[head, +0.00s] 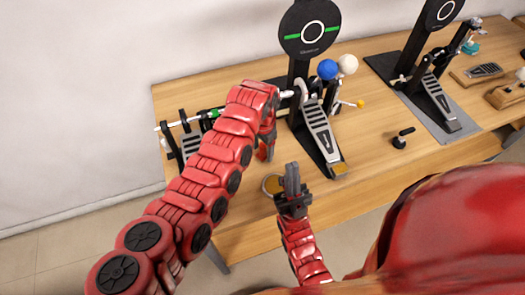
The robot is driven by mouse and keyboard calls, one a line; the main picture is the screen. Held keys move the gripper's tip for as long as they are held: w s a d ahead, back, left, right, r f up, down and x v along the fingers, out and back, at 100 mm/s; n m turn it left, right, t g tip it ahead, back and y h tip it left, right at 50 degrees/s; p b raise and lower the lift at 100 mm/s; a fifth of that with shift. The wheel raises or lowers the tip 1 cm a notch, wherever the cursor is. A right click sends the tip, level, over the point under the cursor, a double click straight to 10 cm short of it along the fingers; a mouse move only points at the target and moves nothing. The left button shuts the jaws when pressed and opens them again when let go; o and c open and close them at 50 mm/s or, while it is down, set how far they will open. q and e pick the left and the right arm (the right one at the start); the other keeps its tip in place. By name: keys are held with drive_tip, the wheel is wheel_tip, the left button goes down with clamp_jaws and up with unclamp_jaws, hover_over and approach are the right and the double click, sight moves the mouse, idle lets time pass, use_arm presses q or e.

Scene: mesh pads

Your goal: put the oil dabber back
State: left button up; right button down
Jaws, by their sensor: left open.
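I cannot clearly pick out the oil dabber. A small black knobbed piece (402,138) stands on the table right of the middle pedal, and I cannot tell if it is the dabber. A round shallow dish (271,185) with a yellowish inside sits near the front edge, partly behind my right gripper. My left gripper (266,150) is open above the table, left of the middle pedal, partly hidden by its own arm. My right gripper (292,172) points up beside the dish, by the table's front edge; its finger gap does not show.
A pedal with a footboard (318,133) and round black pad (310,28) stands mid-table, with blue (327,69) and white (347,64) balls beside it. A second pedal (435,100) stands right. Another pedal (190,145) is at left. Wood between the pedals is mostly clear.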

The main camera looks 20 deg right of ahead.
sight(263, 145)
use_arm(q)
wheel_tip(263, 145, up, 10)
drive_tip(key=shift+r+b, duration=0.1)
drive_tip(key=shift+b, duration=0.9)
drive_tip(key=shift+s+r, duration=0.1)
drive_tip(key=shift+r, duration=0.3)
